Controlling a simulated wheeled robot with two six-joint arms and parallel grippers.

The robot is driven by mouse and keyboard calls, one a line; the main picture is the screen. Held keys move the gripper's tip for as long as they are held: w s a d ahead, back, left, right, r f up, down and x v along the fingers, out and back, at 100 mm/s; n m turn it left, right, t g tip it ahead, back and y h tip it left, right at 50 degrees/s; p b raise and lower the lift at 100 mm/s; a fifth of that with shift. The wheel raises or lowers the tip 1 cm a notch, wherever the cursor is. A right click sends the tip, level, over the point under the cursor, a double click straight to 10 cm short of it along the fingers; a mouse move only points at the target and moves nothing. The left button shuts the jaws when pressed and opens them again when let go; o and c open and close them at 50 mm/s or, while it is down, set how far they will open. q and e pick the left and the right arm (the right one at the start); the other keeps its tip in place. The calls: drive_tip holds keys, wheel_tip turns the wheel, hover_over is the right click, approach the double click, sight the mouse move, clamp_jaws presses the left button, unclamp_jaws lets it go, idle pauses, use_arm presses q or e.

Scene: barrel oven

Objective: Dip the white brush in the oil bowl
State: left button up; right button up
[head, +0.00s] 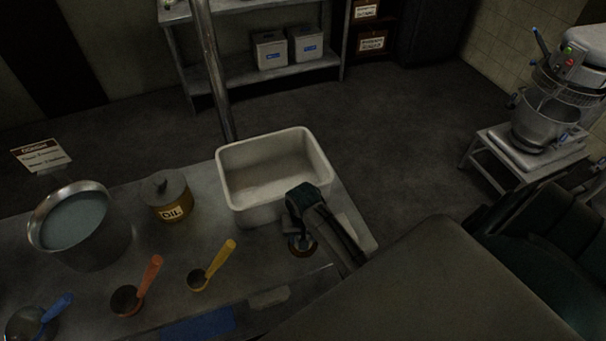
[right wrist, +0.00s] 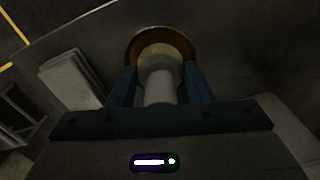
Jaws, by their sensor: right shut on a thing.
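My right gripper (head: 300,232) is over the small round oil bowl (head: 302,249) near the table's right end. In the right wrist view my right gripper (right wrist: 160,76) is shut on the white brush (right wrist: 159,86), with a blue finger on each side. The brush points away from the wrist, and its far end overlaps the brown oil bowl (right wrist: 178,36). I cannot tell whether the tip touches the oil. In the head view the gripper hides the brush and part of the bowl. My left gripper is not in view.
A white tub (head: 245,205) stands just behind my right gripper. An OIL canister (head: 177,190), a large metal pot (head: 85,247) and several scoops, one yellow-handled (head: 222,258), stand to the left.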

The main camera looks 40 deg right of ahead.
idle(0.3)
drive_tip(key=shift+f, duration=0.5)
idle(1.4)
drive_tip(key=shift+r, duration=3.5)
drive_tip(key=shift+s+f, duration=0.1)
